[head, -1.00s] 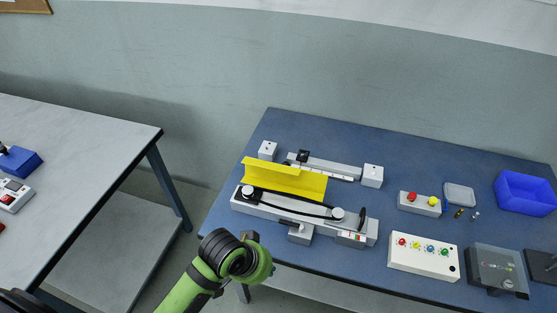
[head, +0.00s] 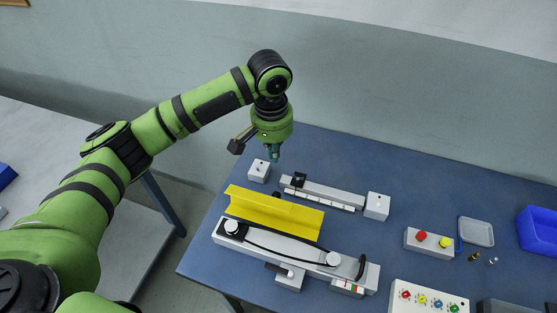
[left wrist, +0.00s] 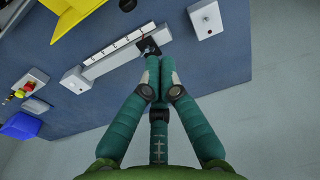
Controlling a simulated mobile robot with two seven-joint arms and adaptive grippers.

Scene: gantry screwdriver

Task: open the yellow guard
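The yellow guard (head: 275,212) is a long angled strip. It stands along the back of a grey belt unit (head: 290,257) on the blue table in the head view. Part of it also shows at the top left of the left wrist view (left wrist: 75,14). My left gripper (head: 275,154) points down behind the guard's left part, above the back of the table, apart from the guard. My right gripper is not in view.
Behind the guard is a white scaled rail (head: 325,192) with a black slider (head: 298,180) and two end blocks, below my left gripper. At the right are a button box (head: 428,244), a grey dish (head: 476,231) and a blue bin (head: 540,230).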

